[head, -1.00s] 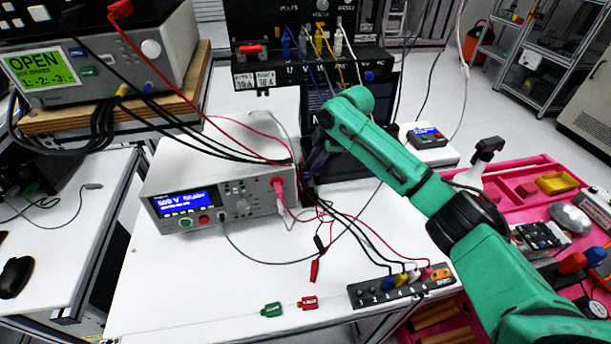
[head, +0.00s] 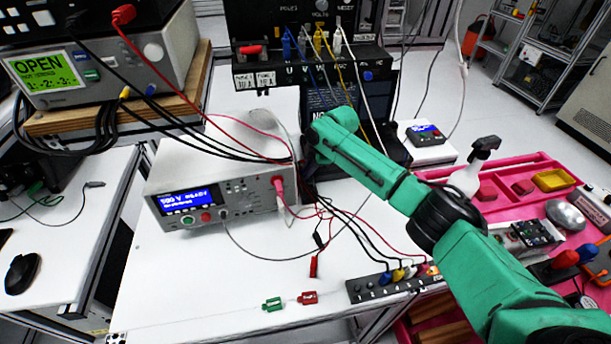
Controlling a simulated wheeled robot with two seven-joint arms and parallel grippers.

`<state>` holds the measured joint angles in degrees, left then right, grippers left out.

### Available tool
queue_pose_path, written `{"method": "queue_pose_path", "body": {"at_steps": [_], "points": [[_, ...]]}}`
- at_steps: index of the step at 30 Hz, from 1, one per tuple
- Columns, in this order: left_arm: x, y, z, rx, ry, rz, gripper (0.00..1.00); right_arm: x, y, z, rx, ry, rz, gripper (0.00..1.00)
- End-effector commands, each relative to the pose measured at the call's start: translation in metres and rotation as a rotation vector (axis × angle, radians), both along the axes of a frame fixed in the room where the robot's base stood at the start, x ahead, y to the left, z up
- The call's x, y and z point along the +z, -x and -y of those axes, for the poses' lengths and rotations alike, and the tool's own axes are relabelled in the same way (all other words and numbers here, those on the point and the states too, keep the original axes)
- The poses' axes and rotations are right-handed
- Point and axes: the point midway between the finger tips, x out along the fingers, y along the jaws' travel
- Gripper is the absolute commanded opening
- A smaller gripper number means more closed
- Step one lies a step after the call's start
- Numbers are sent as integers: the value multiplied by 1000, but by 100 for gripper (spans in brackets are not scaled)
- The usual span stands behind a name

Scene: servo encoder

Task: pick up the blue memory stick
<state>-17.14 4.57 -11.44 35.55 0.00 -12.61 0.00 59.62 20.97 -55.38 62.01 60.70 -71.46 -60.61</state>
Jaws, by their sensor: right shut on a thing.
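My right gripper (head: 309,172) is at the right side of the white tester box, at the end of my green arm. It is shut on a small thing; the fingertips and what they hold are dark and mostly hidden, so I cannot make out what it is. I see no blue memory stick clearly anywhere. My left gripper is not in view.
The white tester (head: 228,190) with a blue display stands left of the gripper. Red and black leads run from it to a dark terminal strip (head: 398,284). A dark rig (head: 310,70) stands behind. A pink bench (head: 500,205) with a spray bottle (head: 471,170) is at right.

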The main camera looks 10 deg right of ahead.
Motion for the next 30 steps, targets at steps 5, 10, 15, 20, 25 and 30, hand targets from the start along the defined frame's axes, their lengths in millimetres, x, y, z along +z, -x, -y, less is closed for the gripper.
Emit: {"method": "queue_pose_path", "body": {"at_steps": [5,10,15,20,25,30], "points": [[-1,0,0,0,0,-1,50,7,-3,1,-2,-1,13,0],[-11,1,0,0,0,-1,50,39,-4,0,-1,-4,18,0],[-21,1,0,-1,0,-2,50,81,-3,0,-2,-2,14,0],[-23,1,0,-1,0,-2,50,101,-2,0,-2,-2,8,0],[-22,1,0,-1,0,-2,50,103,-1,0,-1,-1,6,0],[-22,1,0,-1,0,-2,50,102,-1,0,-1,-1,6,0]]}}
